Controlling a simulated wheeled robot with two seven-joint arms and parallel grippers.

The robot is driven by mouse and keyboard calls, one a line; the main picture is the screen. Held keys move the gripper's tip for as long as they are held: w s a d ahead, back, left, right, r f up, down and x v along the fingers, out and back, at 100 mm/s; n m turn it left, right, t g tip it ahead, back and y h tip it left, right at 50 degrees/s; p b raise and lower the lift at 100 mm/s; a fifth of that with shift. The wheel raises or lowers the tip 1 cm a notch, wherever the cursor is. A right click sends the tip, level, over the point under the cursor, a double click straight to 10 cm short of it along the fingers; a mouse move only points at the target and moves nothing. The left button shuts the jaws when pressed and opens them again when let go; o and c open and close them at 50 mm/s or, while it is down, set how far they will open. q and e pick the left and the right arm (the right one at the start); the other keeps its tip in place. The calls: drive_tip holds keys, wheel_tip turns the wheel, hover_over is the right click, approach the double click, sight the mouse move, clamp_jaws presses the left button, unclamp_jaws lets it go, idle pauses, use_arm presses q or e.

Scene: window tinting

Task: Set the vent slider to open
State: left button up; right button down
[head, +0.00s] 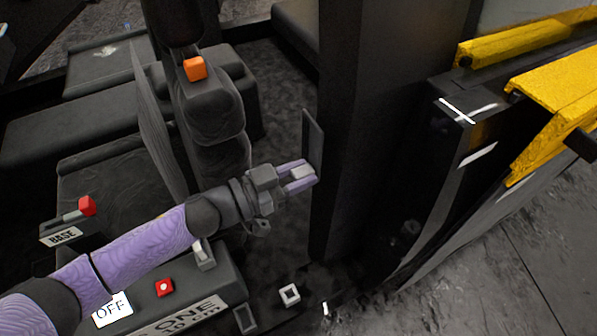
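The vent slider seems to be the pale grey knob (302,172) at the lower end of a narrow dark upright plate (313,137) beside the black pillar. No label shows on it, so I cannot read its setting. My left gripper (298,177) reaches in from the lower left. Its two lilac fingers lie on either side of the knob, appear to touch it and hide part of it. My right gripper is not in view.
Below my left arm is a console (215,282) with a red button (164,287), a grey lever (203,253) and an OFF label (112,309). A red-knobbed lever (87,206) stands at left. Yellow bars (550,95) lie beyond.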

use_arm(q)
clamp_jaws()
idle(1.1)
